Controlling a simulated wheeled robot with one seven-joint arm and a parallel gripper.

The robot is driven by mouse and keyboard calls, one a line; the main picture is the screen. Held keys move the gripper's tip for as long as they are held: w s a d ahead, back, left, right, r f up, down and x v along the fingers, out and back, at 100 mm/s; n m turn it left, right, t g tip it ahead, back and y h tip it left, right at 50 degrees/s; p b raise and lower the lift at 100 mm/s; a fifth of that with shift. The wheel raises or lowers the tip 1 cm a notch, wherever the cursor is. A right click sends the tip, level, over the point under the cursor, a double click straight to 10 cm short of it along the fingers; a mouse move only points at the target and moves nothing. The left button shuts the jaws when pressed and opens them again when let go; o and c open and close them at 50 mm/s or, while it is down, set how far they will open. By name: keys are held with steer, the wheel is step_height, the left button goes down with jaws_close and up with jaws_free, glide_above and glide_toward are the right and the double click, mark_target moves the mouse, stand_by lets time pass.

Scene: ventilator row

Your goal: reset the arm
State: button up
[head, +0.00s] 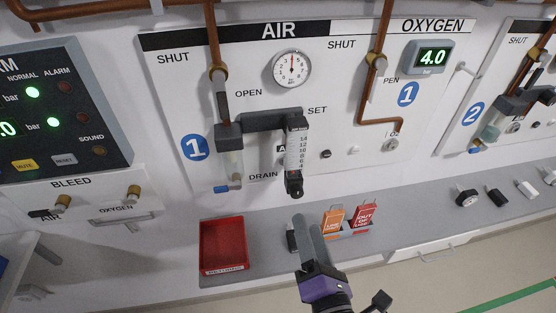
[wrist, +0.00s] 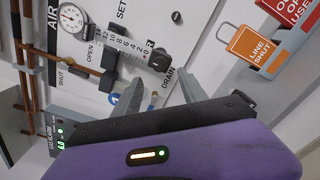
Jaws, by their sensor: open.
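My gripper (head: 306,222) is in front of the shelf below panel 1, its purple body at the lower middle of the head view. In the wrist view its two grey fingers (wrist: 155,92) stand apart with nothing seen between them. The flowmeter (head: 295,155) of panel 1 is above the fingers in the head view and also shows in the wrist view (wrist: 135,48). The gripper appears apart from the panel.
A red tray (head: 222,246) is on the shelf left of my gripper. Orange (head: 333,220) and red (head: 364,216) tags stand in a holder just right of it. A dark block (head: 291,238) is close beside the fingers. Small fittings (head: 497,196) lie farther right.

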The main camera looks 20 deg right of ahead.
steer(key=s+a+f+m+g+y, duration=0.15)
steer(key=s+a+m+y, duration=0.25)
steer(key=s+m+y, duration=0.5)
steer(key=s+d+m+h, duration=0.3)
steer(key=s+m, duration=0.4)
steer(key=s+d+m+g+h+b, duration=0.1)
steer(key=s+d+m+h, duration=0.1)
steer(key=s+m, duration=0.5)
steer(key=shift+s+d+f+h, duration=0.25)
steer(key=shift+s+d+h, duration=0.15)
steer(key=shift+s+d, duration=0.3)
steer(key=shift+w+d+g, duration=0.1)
steer(key=shift+g, duration=0.15)
